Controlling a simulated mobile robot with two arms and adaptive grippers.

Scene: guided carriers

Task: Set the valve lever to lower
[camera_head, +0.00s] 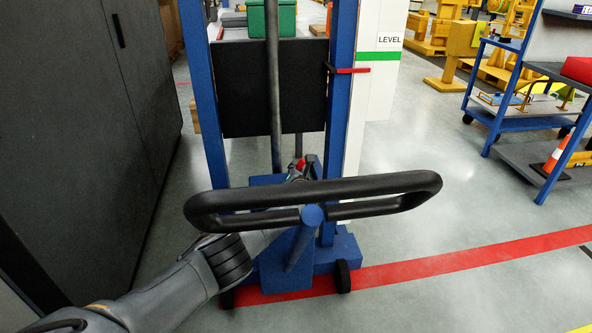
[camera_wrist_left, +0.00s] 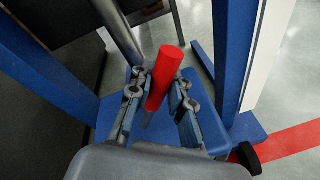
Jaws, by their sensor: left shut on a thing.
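The valve lever has a red grip and sits low on the blue lift carrier (camera_head: 207,90). In the head view only a small red part of the lever (camera_head: 300,164) shows behind the black handlebar. In the left wrist view the red lever (camera_wrist_left: 164,72) stands tilted between the two fingers. My left gripper (camera_head: 296,173) is shut on the lever, and its fingers (camera_wrist_left: 159,97) lie on both sides of its lower part. My left arm reaches in from the lower left, under the handlebar, which partly hides the gripper. My right gripper is in neither view.
The black handlebar (camera_head: 370,188) spans the space above my left forearm. A dark cabinet (camera_head: 85,110) stands close on the left. A white post (camera_head: 380,85) marked LEVEL, with a green band, is behind the carrier. Blue shelf carts stand at the right; the floor between is clear.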

